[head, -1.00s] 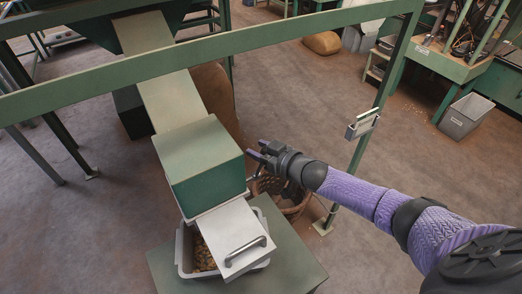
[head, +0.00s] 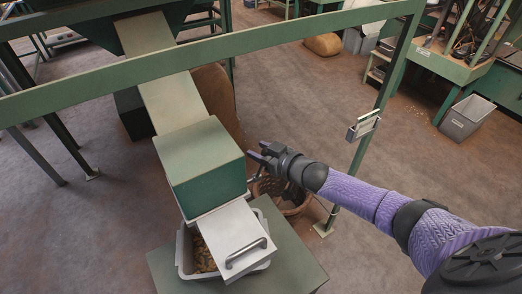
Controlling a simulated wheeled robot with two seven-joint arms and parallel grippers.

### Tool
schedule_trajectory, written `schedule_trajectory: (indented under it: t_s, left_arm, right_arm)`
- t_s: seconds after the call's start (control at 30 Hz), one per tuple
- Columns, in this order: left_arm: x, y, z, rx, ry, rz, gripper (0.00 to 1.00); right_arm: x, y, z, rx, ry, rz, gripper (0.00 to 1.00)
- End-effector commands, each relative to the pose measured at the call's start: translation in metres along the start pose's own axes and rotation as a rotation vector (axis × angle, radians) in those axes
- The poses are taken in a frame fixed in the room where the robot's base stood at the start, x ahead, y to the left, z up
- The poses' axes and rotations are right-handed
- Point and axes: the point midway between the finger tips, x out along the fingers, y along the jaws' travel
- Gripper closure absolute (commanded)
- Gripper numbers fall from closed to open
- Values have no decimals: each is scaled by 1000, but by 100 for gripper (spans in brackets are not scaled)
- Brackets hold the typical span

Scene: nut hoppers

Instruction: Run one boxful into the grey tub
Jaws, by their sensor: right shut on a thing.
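The grey tub (head: 184,264) sits on a green stand below the chute and holds brown nuts (head: 204,256). A green box (head: 208,172) stands at the lower end of the sloping chute (head: 166,88). A pale metal plate with a bar handle (head: 234,240) sticks out from under the box and covers much of the tub. My right gripper (head: 256,166) is beside the box's right side, shut on a small part there that its fingers mostly hide, perhaps a lever. My left gripper is not in view.
A green rail (head: 230,45) crosses above the chute, with a post on the right. A wicker basket (head: 292,205) stands on the floor behind my right gripper. A brown sack (head: 215,95) leans behind the chute. Another grey bin (head: 466,118) stands far right. Open floor lies between.

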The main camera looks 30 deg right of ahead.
Motion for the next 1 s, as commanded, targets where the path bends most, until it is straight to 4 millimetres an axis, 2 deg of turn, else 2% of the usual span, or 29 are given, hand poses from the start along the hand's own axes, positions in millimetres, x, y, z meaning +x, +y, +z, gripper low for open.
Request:
schedule_trajectory:
  t_s: [0.03, 0.3, 0.33, 0.5, 0.77, 0.87, 1.0]
  left_arm:
    - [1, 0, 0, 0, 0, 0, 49]
    - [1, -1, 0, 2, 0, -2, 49]
    - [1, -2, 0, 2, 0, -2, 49]
    - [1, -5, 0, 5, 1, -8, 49]
    - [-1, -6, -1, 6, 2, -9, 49]
    - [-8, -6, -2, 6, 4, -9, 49]
    - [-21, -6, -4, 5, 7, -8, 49]
  right_arm:
    - [-1, 0, 8, 1, -19, 3, 100]
    - [-1, -1, 8, 1, -20, 3, 100]
    - [-1, -1, 9, 1, -20, 3, 49]
    - [-1, 0, 6, 1, -14, 2, 16]
    - [-3, 0, 3, 1, -9, 1, 16]
    - [-15, 0, 2, 3, -10, 1, 16]
    - [-46, -1, 0, 2, -12, 1, 16]
